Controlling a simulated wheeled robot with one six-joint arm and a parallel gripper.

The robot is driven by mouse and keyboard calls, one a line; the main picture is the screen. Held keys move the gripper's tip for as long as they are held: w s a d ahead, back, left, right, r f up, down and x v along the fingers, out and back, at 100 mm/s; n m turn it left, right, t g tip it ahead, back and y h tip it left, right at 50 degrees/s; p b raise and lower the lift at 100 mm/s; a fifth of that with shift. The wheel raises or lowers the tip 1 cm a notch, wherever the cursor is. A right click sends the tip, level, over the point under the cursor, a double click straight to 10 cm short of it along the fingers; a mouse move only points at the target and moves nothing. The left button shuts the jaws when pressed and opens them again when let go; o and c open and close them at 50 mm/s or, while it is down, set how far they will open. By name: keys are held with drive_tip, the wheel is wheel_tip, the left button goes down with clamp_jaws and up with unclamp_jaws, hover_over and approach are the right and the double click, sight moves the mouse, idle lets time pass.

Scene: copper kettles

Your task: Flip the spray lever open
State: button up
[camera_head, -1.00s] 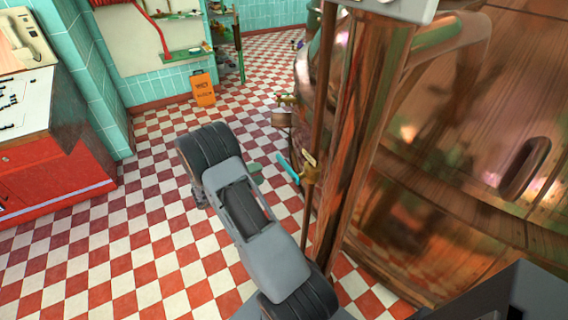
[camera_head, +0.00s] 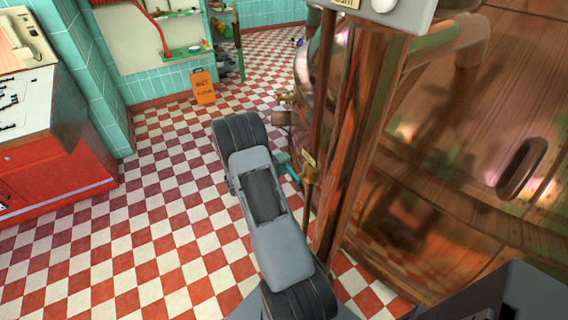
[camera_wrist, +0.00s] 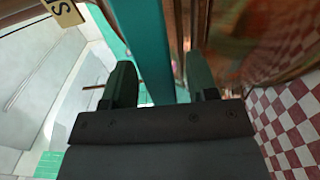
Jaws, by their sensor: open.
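The teal spray lever (camera_head: 293,174) sticks out to the left from a brass valve (camera_head: 310,172) on a thin copper pipe. A small label is fixed at the valve. In the wrist view the lever (camera_wrist: 143,45) shows large as a teal bar running down between the two dark fingers. My gripper (camera_wrist: 160,78) is open, with one finger on each side of the lever. I cannot tell whether either finger touches it. In the head view my arm hides most of the gripper; only a small greenish finger part shows beside the lever.
A big copper kettle (camera_head: 460,190) and a thick copper column (camera_head: 352,130) stand close on the right. A yellow label (camera_wrist: 65,12) shows partly in the wrist view. An orange floor sign (camera_head: 203,86) and a red cabinet (camera_head: 62,165) stand left, with open checkered floor between.

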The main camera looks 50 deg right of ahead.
clamp_jaws()
idle(0.3)
